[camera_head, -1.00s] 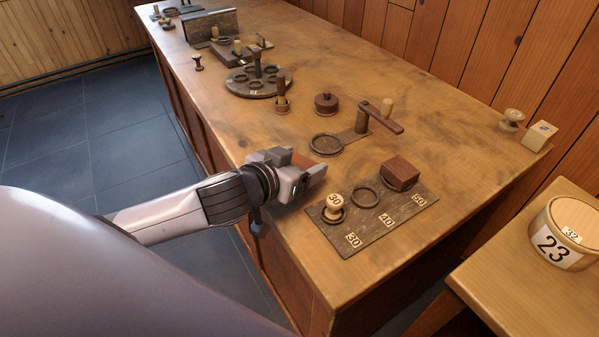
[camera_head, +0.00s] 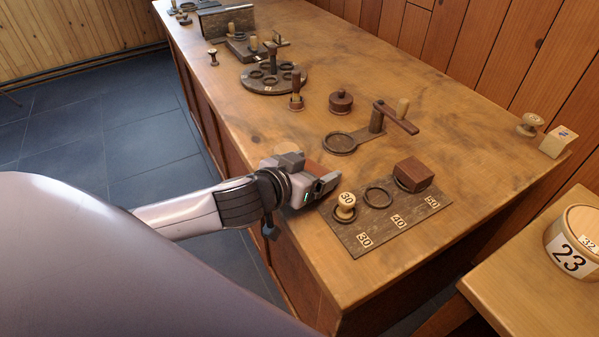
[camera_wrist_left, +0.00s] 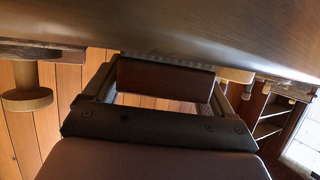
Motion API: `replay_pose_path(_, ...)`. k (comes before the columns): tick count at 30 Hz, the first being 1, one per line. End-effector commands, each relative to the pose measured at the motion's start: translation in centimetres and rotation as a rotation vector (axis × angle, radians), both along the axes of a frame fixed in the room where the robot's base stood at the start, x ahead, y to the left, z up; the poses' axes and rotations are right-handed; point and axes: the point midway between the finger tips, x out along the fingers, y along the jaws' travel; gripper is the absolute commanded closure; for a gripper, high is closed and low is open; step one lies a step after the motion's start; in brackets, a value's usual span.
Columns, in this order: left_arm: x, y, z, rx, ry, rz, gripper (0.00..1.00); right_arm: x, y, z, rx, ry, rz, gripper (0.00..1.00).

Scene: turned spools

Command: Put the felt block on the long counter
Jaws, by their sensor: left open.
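A reddish-brown block, which I take to be the felt block (camera_head: 314,168), shows between the jaws of my left gripper (camera_head: 318,178) at the front edge of the long counter (camera_head: 450,110). In the left wrist view, the block (camera_wrist_left: 165,80) spans the space between the two fingers, close against the counter surface (camera_wrist_left: 200,28). My left gripper (camera_wrist_left: 160,95) is open around it. The fingers partly hide the block in the head view, and I cannot tell whether its whole underside touches the counter. My right gripper is not in view.
A numbered board (camera_head: 385,222) with a spool (camera_head: 345,205), a ring (camera_head: 378,196) and a brown cube (camera_head: 414,174) lies just right of my gripper. A round box (camera_head: 575,240) sits on a side table. The counter's middle right is clear.

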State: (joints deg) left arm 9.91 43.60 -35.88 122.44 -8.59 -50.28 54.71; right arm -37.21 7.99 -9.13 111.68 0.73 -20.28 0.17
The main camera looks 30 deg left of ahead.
Motion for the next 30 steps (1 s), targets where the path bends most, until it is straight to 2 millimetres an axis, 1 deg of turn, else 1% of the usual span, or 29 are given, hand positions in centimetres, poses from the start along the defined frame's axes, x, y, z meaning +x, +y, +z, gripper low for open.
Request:
replay_pose_path(5, -1.8, 0.2, 0.7, -0.001, 0.001, -0.002, 0.15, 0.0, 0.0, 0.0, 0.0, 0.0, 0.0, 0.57)
replay_pose_path(12, -5.7, 0.7, 2.2, 0.001, 0.003, -0.002, 0.15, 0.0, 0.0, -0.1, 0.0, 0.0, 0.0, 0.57)
replay_pose_path(18, -8.5, 1.1, 3.4, 0.0, 0.002, -0.002, 0.15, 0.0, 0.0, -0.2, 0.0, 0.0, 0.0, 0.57)
replay_pose_path(19, -8.7, 1.2, 3.8, 0.0, 0.004, 0.0, 0.15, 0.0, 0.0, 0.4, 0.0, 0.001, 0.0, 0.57)
replay_pose_path(24, -9.9, 1.4, 4.3, -0.001, 0.004, 0.002, 0.15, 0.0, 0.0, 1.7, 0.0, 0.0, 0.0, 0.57)
replay_pose_path(30, -10.8, 1.5, 4.6, -0.001, 0.0, -0.001, 0.15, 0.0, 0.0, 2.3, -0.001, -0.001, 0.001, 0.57)
